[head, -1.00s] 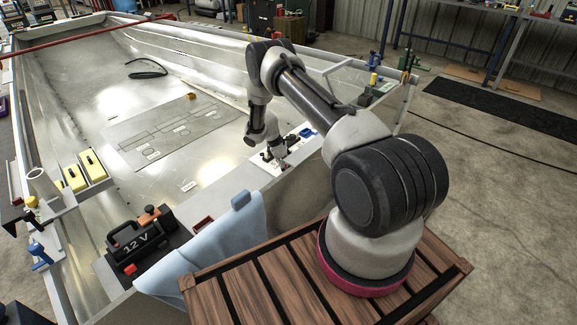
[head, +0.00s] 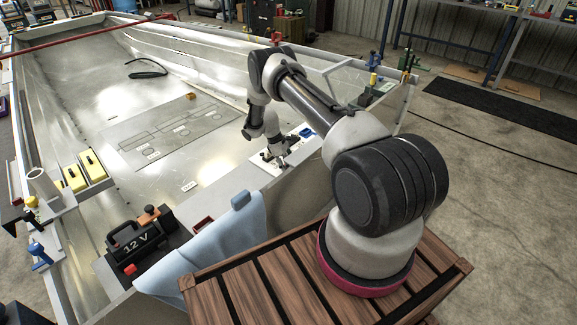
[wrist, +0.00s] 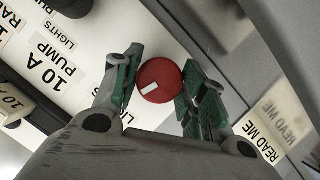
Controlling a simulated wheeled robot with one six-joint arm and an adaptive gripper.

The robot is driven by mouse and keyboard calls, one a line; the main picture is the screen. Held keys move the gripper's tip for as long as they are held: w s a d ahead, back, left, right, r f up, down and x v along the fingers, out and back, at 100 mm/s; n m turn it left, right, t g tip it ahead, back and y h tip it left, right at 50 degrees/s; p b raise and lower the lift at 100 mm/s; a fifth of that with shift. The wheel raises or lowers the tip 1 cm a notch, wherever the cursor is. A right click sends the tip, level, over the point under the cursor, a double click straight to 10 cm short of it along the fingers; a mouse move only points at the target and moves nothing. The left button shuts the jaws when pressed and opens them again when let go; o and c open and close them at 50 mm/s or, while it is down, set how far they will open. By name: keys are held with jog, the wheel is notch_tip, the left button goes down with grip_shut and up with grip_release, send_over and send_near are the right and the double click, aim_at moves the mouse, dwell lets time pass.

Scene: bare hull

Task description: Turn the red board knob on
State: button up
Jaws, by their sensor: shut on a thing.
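The red board knob (wrist: 163,74) is round with a white bar mark, which lies toward its lower left edge in the wrist view. It sits on a white labelled board (wrist: 80,62). My gripper (wrist: 161,66) is shut on the knob, with one green-padded finger on each side of it. In the head view my gripper (head: 281,160) is down at the board (head: 301,148) in the near right corner of the metal hull. The knob cannot be made out there behind the fingers.
Labels reading "10 A PUMP" and "READ ME" (wrist: 258,141) lie around the knob. A blue item (head: 306,133) is close by on the right. A black 12 V battery (head: 138,240) and a light blue cloth (head: 215,245) are to the left. The hull floor is mostly clear.

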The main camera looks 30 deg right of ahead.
jog(key=m+y, duration=0.1)
jog(key=m, duration=0.2)
jog(key=m+g+y, duration=0.1)
jog(key=m, duration=0.3)
jog(key=shift+w+d+g, duration=0.1)
jog(key=shift+g, duration=0.2)
jog(key=m+y, duration=0.1)
jog(key=m, duration=0.2)
jog(key=m+y, duration=0.1)
jog(key=m, duration=0.2)
jog(key=shift+y, duration=0.4)
jog(key=shift+m, duration=0.4)
jog(key=o, duration=1)
jog(key=shift+r, duration=0.1)
jog(key=v, duration=1.2)
jog(key=shift+d, duration=0.15)
